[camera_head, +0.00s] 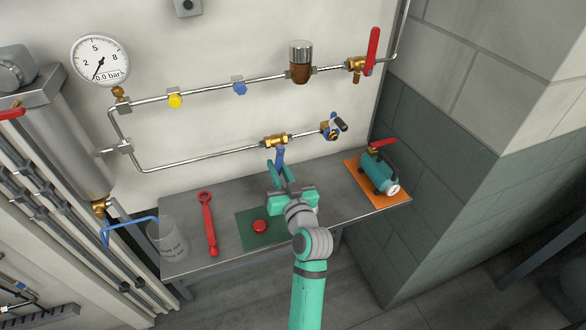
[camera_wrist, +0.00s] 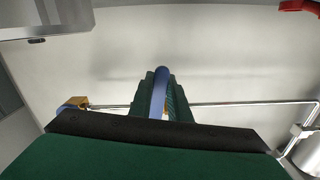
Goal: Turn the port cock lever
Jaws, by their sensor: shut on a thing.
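A brass valve (camera_head: 276,141) sits on the lower pipe along the wall, with a blue lever (camera_head: 280,154) that points down from it. My gripper (camera_head: 281,168) reaches up from below and is shut on the blue lever. In the wrist view the lever (camera_wrist: 160,88) stands between the two dark green fingers (camera_wrist: 162,98), its rounded end showing past them. The fingers hide part of the lever. A brass fitting (camera_wrist: 75,103) shows at the left of the wrist view.
Above runs a pipe with a brown-and-clear bowl (camera_head: 300,68) and a red-handled valve (camera_head: 372,50). The bench (camera_head: 180,262) below carries a red wrench (camera_head: 208,222), a beaker (camera_head: 166,240) and a teal pump (camera_head: 380,173).

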